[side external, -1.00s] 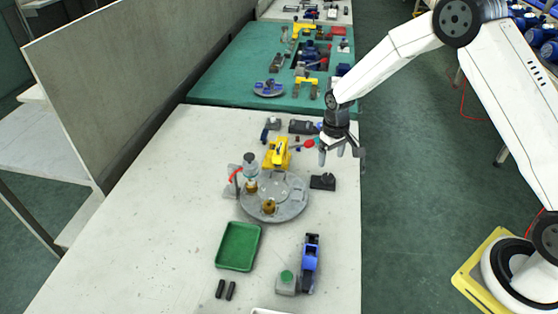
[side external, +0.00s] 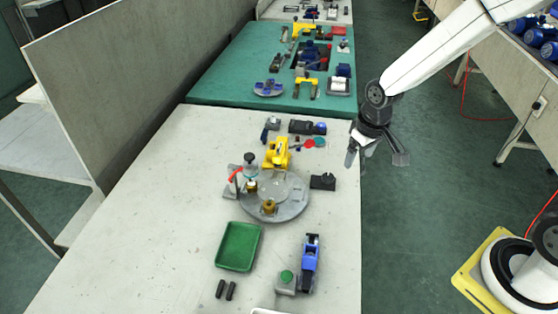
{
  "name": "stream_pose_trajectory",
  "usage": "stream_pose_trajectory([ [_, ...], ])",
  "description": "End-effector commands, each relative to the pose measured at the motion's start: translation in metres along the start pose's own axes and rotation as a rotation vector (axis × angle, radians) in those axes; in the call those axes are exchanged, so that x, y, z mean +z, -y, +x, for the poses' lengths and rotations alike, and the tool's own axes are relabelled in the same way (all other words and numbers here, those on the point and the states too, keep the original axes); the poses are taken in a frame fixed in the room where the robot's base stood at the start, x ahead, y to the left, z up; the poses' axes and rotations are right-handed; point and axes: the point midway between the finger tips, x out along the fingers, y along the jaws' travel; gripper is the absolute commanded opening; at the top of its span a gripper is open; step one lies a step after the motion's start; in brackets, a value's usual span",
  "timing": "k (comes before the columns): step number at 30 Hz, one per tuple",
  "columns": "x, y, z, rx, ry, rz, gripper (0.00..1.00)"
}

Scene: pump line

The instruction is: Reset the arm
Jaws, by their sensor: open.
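My gripper (side external: 376,158) hangs at the right edge of the pale table, partly over the green floor. Its fingers are apart and nothing shows between them. It is clear of the round grey plate (side external: 290,208), which stands on the table to its lower left. The plate bears a clear disc and small brass-coloured parts. A yellow fixture (side external: 277,153) stands just behind the plate.
A green tray (side external: 238,246) lies at the front left of the plate. A blue and black tool (side external: 310,262) and a grey box with a green button (side external: 287,282) are at the front. A black block (side external: 323,181) sits near the right edge. The table's left side is clear.

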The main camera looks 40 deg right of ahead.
Motion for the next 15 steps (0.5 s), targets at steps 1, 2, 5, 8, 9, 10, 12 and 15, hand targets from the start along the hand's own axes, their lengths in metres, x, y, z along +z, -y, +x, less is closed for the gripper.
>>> stream_pose_trajectory([
  [1,0.01,0.002,-0.007,0.0,-0.013,-0.001,0.86],
  [2,0.016,0.003,-0.011,0.0,-0.019,-0.001,0.86],
  [5,0.036,0.005,-0.021,-0.001,-0.041,-0.001,0.86],
  [8,0.056,0.007,-0.028,-0.002,-0.061,-0.001,0.86],
  [9,0.063,0.008,-0.031,-0.002,-0.068,-0.001,0.86],
  [10,0.068,0.008,-0.033,-0.002,-0.072,-0.001,0.86],
  [12,0.078,0.009,-0.035,-0.003,-0.083,0.0,0.86],
  [15,0.089,0.01,-0.038,-0.003,-0.091,0.0,0.86],
])
